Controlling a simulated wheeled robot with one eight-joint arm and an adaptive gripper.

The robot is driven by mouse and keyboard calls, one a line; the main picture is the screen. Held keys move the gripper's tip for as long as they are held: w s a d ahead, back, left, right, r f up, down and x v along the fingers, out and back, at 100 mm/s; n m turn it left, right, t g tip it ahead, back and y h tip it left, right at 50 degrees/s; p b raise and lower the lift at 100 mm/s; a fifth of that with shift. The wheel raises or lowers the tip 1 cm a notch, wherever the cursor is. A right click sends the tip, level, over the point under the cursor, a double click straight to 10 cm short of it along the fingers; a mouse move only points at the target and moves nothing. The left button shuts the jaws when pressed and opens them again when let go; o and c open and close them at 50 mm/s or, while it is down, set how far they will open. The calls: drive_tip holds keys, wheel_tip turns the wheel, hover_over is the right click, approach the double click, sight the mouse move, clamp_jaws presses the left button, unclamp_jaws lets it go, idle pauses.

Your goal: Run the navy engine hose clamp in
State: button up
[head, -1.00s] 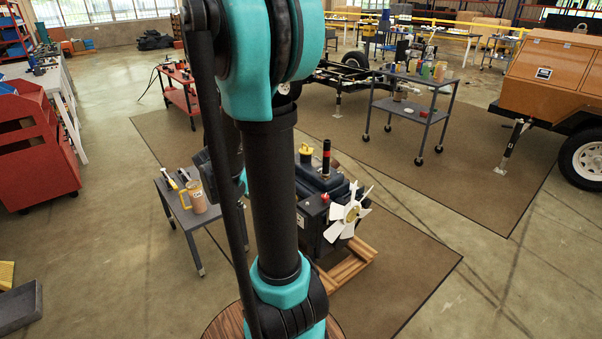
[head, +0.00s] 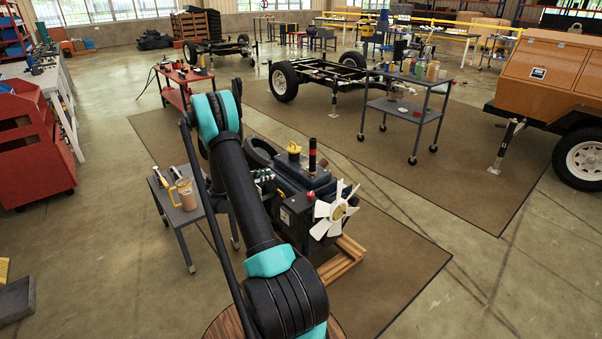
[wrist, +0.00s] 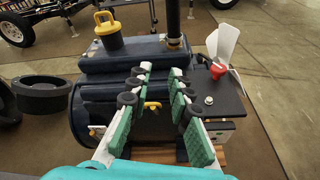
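The navy engine (head: 318,182) stands on a wooden pallet (head: 345,262), with a white fan on its right side. In the wrist view the engine (wrist: 118,62) fills the middle, with a yellow cap on top and a red cap at the right. My gripper (wrist: 160,72) is open, its green-padded fingers apart and pointing over the engine, with nothing seen between the tips. A small yellow loop (wrist: 152,105) shows on the engine's near side between the fingers.
A small grey table (head: 187,217) with a mug (head: 185,194) and tools stands left of the engine. A grey cart (head: 405,110) with bottles stands behind right. A black ring-shaped part (wrist: 48,92) lies left of the engine.

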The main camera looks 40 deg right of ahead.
wheel_tip(320, 180, down, 7)
drive_tip(key=d+n+h, duration=0.3)
drive_tip(key=shift+g, duration=0.4)
drive_tip(key=d, duration=0.5)
drive_tip(key=w+d, duration=0.1)
drive_tip(key=d, duration=0.5)
drive_tip(key=w+d, duration=0.1)
drive_tip(key=d, duration=0.5)
drive_tip(key=shift+w+r, duration=0.15)
drive_tip(key=shift+r, duration=0.05)
clamp_jaws()
